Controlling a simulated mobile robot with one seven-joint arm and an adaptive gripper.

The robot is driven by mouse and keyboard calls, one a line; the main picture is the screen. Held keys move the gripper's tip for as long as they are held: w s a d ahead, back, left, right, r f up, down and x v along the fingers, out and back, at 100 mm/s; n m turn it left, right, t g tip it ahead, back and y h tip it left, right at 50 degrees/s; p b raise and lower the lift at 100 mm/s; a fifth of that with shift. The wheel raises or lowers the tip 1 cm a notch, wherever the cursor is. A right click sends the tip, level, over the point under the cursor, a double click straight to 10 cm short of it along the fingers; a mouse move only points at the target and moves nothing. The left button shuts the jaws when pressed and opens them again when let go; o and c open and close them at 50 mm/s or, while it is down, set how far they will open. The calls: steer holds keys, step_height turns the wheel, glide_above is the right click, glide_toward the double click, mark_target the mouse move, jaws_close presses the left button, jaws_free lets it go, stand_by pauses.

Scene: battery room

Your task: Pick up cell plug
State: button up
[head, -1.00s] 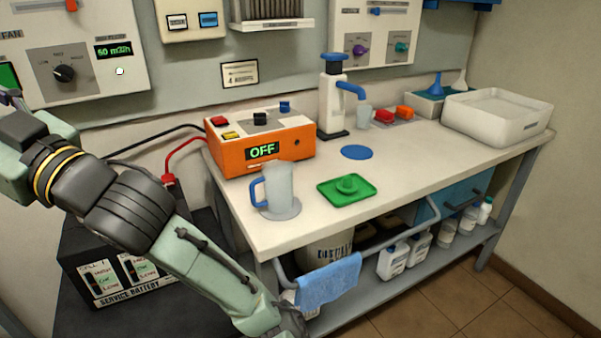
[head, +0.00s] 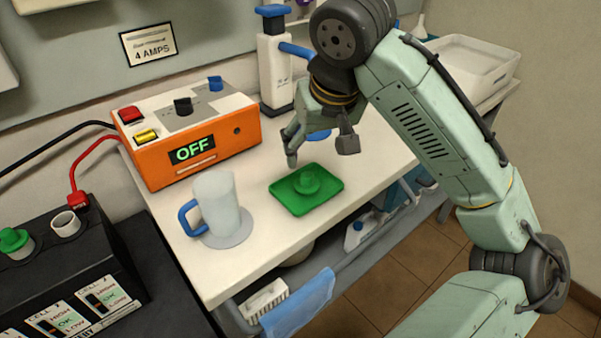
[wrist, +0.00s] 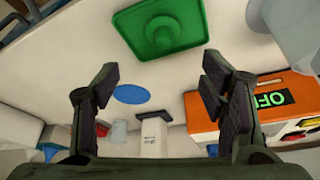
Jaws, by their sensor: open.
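A green cell plug (head: 308,180) with a knob on top sits on a square green tray (head: 285,196) on the white bench. It also shows in the wrist view, where the plug (wrist: 159,30) is at the top, beyond the fingertips. My gripper (head: 319,149) is above the bench, just behind and above the tray. Its fingers are spread apart with nothing between them, and it does not touch the plug. In the wrist view my gripper (wrist: 158,80) shows a wide gap between its two fingers.
A clear jug (head: 216,203) with a blue handle stands left of the tray. An orange charger (head: 190,143) reading OFF is behind it. A white dispenser (head: 275,75) stands at the back. A black battery (head: 110,235) with another green plug (head: 14,240) and an open cell (head: 66,223) is at left.

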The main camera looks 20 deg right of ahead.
glide_above(307, 175)
steer(key=s, duration=0.2)
steer(key=f, duration=0.4)
steer(key=shift+w+d+f, duration=0.15)
steer(key=shift+d, duration=0.05)
steer(key=shift+a+p+x, duration=0.1)
steer(key=shift+p+x, duration=0.35)
steer(key=shift+x, duration=0.9)
steer(key=shift+a+p+x, duration=0.15)
steer(key=shift+p+x, duration=0.25)
steer(key=shift+x, duration=1)
steer(key=shift+c, duration=0.2)
steer(key=c, duration=0.8)
